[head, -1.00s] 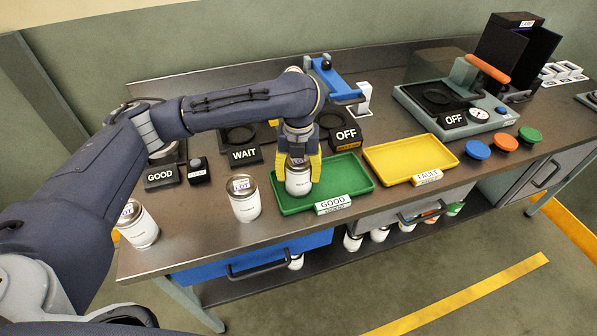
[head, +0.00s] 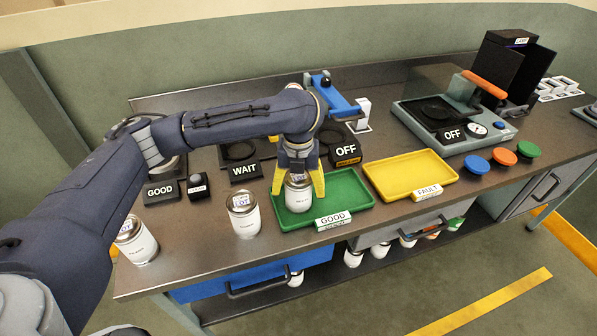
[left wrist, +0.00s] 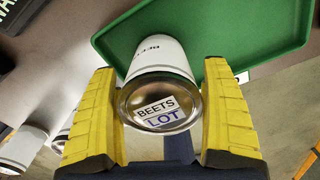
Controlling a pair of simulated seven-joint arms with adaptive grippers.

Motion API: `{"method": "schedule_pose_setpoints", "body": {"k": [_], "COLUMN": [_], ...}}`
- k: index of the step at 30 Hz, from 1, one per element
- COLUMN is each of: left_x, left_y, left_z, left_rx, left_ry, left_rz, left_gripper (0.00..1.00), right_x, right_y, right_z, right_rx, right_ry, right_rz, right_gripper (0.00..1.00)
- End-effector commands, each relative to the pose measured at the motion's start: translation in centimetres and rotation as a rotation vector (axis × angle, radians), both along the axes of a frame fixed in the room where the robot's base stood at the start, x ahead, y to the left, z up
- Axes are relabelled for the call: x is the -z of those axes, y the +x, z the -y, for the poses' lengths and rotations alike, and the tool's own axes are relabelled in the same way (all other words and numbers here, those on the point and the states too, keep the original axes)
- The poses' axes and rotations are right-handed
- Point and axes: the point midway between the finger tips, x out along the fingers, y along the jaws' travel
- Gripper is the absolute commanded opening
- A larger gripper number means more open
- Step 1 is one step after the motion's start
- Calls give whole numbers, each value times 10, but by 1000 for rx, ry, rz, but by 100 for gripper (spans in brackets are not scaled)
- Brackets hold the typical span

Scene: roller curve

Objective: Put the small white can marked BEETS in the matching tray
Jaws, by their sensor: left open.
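The white can marked BEETS (head: 298,194) stands upright in the green tray (head: 350,198), near its left side; the tray's label reads GOOD. The can's lid, with a BEETS LOT sticker, faces the camera in the left wrist view (left wrist: 160,104). My left gripper (head: 298,184) is open, its yellow fingers on either side of the can. In the left wrist view both fingers (left wrist: 164,125) stand apart around the can, with a visible gap on the right. My right gripper is not in view.
A yellow tray labelled FAULT (head: 376,184) lies to the right. Two white cans stand left of the green tray, one close by (head: 245,222) and one farther left (head: 137,246). A WAIT sign (head: 243,171) and an OFF sign (head: 346,150) stand behind.

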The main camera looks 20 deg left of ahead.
Motion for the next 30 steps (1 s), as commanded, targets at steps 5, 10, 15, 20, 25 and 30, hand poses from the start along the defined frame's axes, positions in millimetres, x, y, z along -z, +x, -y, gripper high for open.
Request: {"method": "schedule_pose_setpoints", "body": {"k": [5,10,15,20,25,30], "left_x": [-20,-46,-71,-91,-107,-115], "left_y": [1,2,1,1,1,0], "left_z": [-1,-1,0,0,0,0], "left_rx": [1,0,0,0,0,1], "left_ry": [1,2,2,2,2,1], "left_rz": [5,6,4,4,3,2], "left_gripper": [81,81,81,81,81,81], "right_x": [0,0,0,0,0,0], "right_y": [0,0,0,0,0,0], "right_z": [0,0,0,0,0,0], "right_rx": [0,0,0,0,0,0], "right_ry": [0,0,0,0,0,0], "right_rz": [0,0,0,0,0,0], "right_gripper": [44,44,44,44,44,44]}}
